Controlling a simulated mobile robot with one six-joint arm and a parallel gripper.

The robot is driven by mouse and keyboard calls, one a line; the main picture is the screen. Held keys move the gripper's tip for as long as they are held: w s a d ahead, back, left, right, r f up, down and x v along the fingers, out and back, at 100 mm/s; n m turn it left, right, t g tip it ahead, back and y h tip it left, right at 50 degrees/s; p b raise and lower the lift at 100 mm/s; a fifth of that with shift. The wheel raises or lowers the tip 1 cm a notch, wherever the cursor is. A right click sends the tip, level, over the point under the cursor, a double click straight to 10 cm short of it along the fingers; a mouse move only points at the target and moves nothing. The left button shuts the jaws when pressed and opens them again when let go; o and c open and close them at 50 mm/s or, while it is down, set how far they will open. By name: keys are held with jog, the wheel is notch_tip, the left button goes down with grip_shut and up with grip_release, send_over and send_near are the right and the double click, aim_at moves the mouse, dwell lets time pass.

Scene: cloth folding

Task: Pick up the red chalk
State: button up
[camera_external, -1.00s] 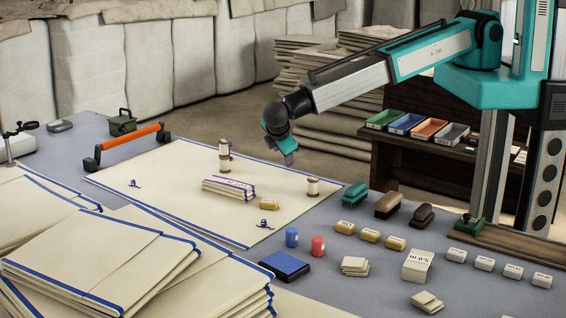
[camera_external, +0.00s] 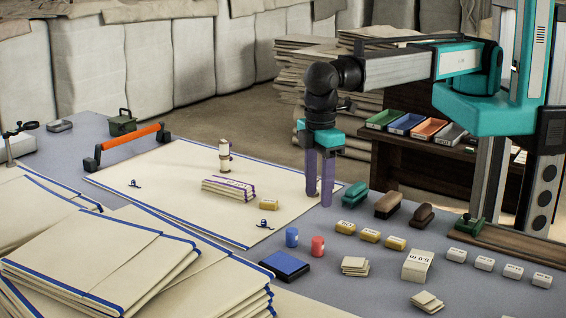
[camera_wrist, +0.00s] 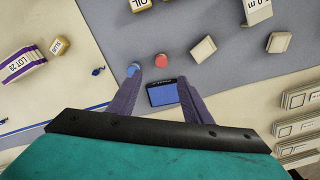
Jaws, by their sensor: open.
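The red chalk (camera_external: 317,247) is a short upright cylinder on the grey table, just right of the blue cylinder (camera_external: 292,237). In the wrist view the red chalk (camera_wrist: 161,60) shows its round top, ahead of my fingertips and between their lines. My gripper (camera_external: 319,200) points down above the table, behind and above the red chalk in the external view. Its two purple fingers are apart with nothing between them. In the wrist view my gripper (camera_wrist: 158,80) has its left finger in line with the blue cylinder (camera_wrist: 133,68).
A blue ink pad (camera_external: 285,265) lies in front of the chalk. A cloth sheet (camera_external: 150,185) with a tied bundle (camera_external: 229,188) lies left.

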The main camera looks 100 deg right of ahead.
aim_at(319, 238)
jog(key=shift+a, duration=0.1)
dwell(0.3)
jog(key=shift+f+p, duration=1.1)
jog(key=shift+f, duration=3.15)
jog(key=shift+f, duration=0.1)
jog(key=shift+s+f+p, duration=0.15)
jog(key=shift+f+p, duration=0.85)
jog(key=shift+f, duration=0.2)
jog(key=shift+f+p, duration=0.3)
jog(key=shift+f, duration=1)
